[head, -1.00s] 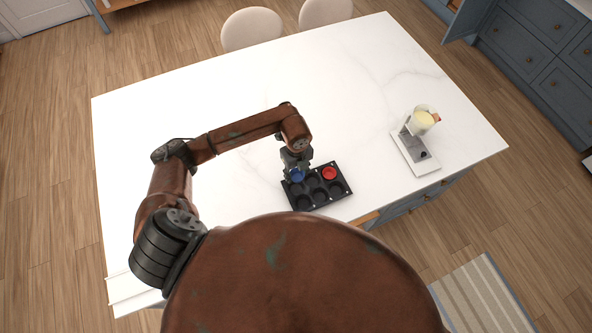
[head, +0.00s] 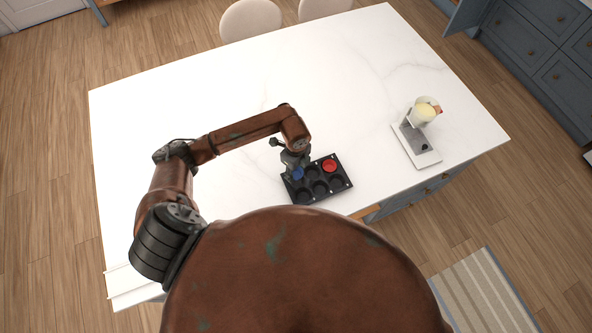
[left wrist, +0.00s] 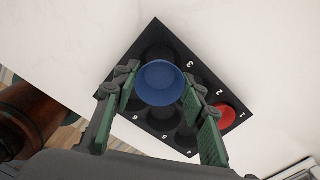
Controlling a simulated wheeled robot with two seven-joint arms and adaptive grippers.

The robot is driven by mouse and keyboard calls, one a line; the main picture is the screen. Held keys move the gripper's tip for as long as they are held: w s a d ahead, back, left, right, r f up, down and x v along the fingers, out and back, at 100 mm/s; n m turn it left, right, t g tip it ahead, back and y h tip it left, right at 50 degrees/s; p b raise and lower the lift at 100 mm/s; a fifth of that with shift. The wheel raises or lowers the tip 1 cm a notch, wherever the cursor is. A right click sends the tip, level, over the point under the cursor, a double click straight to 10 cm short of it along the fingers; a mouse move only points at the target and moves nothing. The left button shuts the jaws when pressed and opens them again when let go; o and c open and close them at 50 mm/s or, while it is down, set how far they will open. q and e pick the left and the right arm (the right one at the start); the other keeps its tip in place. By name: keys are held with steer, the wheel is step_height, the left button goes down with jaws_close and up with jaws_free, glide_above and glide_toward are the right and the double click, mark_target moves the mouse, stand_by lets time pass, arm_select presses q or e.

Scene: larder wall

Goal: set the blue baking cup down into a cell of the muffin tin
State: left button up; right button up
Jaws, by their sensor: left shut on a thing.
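The blue baking cup (head: 298,173) is held between the two fingers of my left gripper (head: 297,168), at the far left cell of the black muffin tin (head: 344,187). In the left wrist view the blue cup (left wrist: 160,83) sits between the green-padded fingers of the gripper (left wrist: 163,98) and covers part of the tin (left wrist: 153,31). I cannot tell whether its base is inside a cell or just above. A red cup (head: 330,166) sits in the far right cell, by label 1; it also shows in the left wrist view (left wrist: 225,113). My right gripper is not in view.
The white table (head: 230,110) is clear behind and left of the tin. A scale (head: 424,157) with a jug-like container (head: 424,113) stands to the right. Two pale chairs (head: 250,22) are at the far edge. The tin lies near the table's near edge.

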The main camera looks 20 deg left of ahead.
mark_target(295, 175)
arm_select(q)
step_height(295, 175, down, 4)
steer(key=b, duration=0.2)
steer(key=shift+f+b, duration=0.15)
steer(key=shift+b, duration=0.2)
steer(key=shift+s+f+b, duration=0.3)
steer(key=shift+s+f, duration=0.05)
steer(key=shift+f, duration=0.15)
steer(key=shift+s+f, duration=0.1)
steer(key=shift+f, duration=0.15)
steer(key=shift+c, duration=1.4)
steer(key=o, duration=0.3)
steer(key=shift+w+f, duration=0.1)
steer(key=shift+w, duration=0.1)
steer(key=shift+o, duration=0.3)
steer(key=shift+w, duration=0.1)
steer(key=shift+a, duration=0.1)
steer(key=o, duration=1.2)
steer(key=shift+c, duration=0.2)
steer(key=o, duration=0.6)
steer(key=shift+w+r, duration=0.1)
steer(key=shift+r, duration=0.1)
steer(key=shift+c, duration=0.2)
